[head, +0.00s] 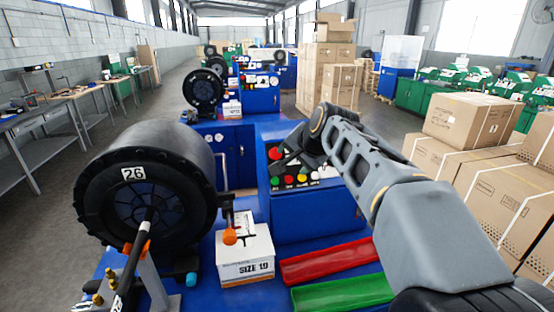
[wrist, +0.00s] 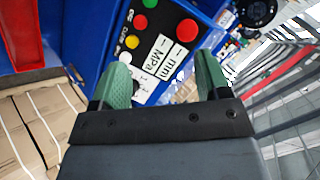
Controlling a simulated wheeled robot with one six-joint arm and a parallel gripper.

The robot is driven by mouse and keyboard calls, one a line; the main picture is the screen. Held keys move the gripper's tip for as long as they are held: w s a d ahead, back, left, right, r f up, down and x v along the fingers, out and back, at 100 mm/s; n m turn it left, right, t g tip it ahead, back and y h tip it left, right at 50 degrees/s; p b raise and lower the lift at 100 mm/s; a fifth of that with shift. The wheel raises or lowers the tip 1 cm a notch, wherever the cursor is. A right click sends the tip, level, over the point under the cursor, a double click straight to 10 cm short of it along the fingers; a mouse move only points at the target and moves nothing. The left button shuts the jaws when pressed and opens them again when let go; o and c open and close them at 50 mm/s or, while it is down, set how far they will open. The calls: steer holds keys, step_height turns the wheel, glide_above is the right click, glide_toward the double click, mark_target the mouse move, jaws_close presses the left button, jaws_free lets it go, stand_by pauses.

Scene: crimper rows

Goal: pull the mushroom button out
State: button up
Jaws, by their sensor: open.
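The red mushroom button (wrist: 187,30) is the large round one on the machine's black control panel, beside white displays (wrist: 163,62) marked mm and MPa. In the head view the mushroom button (head: 275,153) is at the panel's upper left, beside my gripper and partly crowded by it. My gripper (wrist: 163,70) is open, with green-padded fingers apart and nothing between them. In the wrist view the button lies beyond the fingertips, nearer the right finger. I see no contact. I cannot tell whether the button is in or out. In the head view my gripper (head: 287,155) is over the panel.
Small red, green and yellow buttons (head: 302,179) sit along the panel. Red (head: 330,260) and green (head: 340,290) trays lie in front. Cartons (head: 470,120) stand right.

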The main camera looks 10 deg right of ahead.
steer(key=m+t, duration=0.1)
steer(key=m, duration=0.1)
glide_toward(275, 153)
steer(key=shift+y, duration=0.3)
steer(key=x, duration=0.3)
steer(key=p+x, duration=0.1)
steer(key=x, duration=0.2)
steer(key=d+p+x, duration=0.1)
steer(key=x, duration=0.2)
steer(key=shift+w+a+f, duration=0.1)
steer(key=shift+w+f, duration=0.15)
steer(key=shift+c, duration=0.4)
